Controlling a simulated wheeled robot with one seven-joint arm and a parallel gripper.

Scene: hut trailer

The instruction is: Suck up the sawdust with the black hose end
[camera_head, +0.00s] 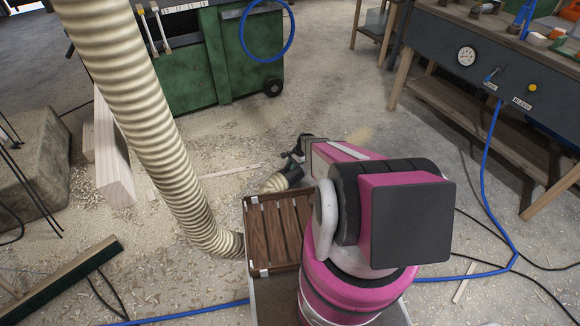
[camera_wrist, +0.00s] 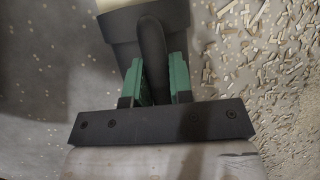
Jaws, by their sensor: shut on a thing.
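My gripper (camera_head: 297,155) reaches out low over the floor, ahead of my pink arm. In the wrist view its green fingers (camera_wrist: 158,82) are shut on the dark handle of the black hose end (camera_wrist: 120,26). The hose end (camera_head: 290,174) also shows in the head view, joined to the ribbed cream hose (camera_head: 272,184); its mouth is hard to see. Sawdust and shavings (camera_head: 165,270) cover much of the floor at left. In the wrist view, chips (camera_wrist: 285,85) lie thick at right, while the floor at left is mostly bare.
The big ribbed hose (camera_head: 150,110) hangs down at left. A green wheeled cabinet (camera_head: 185,65) stands behind, a workbench (camera_head: 490,70) at right. Blue hoses (camera_head: 500,225) cross the floor. A wooden beam (camera_head: 112,150), concrete block (camera_head: 35,165) and broom (camera_head: 60,282) lie at left.

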